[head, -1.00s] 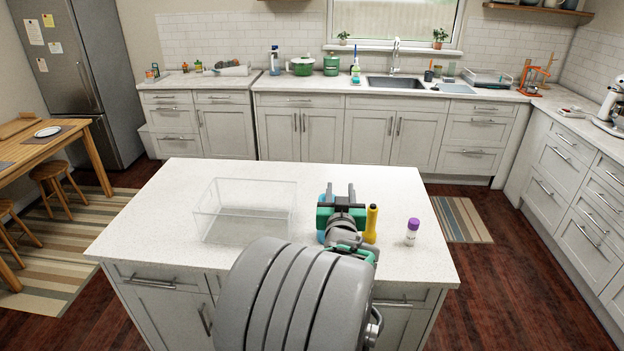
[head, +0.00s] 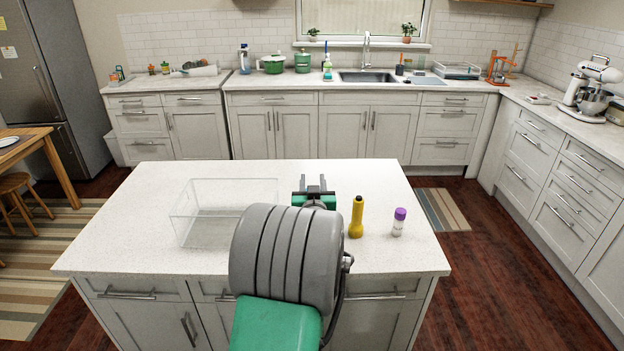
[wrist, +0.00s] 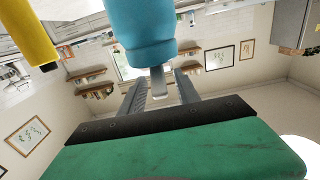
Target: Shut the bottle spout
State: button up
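A blue bottle (wrist: 145,35) fills the top middle of the wrist view. A pale grey narrow piece (wrist: 158,85), possibly its spout, extends from its end into the space between my fingers; whether it is touched I cannot tell. My gripper (wrist: 160,88) is open, with its two grey fingers apart on either side of this piece. In the head view my gripper (head: 312,184) reaches over the island, fingers pointing away. The bottle is hidden there behind my arm.

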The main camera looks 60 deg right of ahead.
jog(key=shift+c, duration=0.4)
grip_shut()
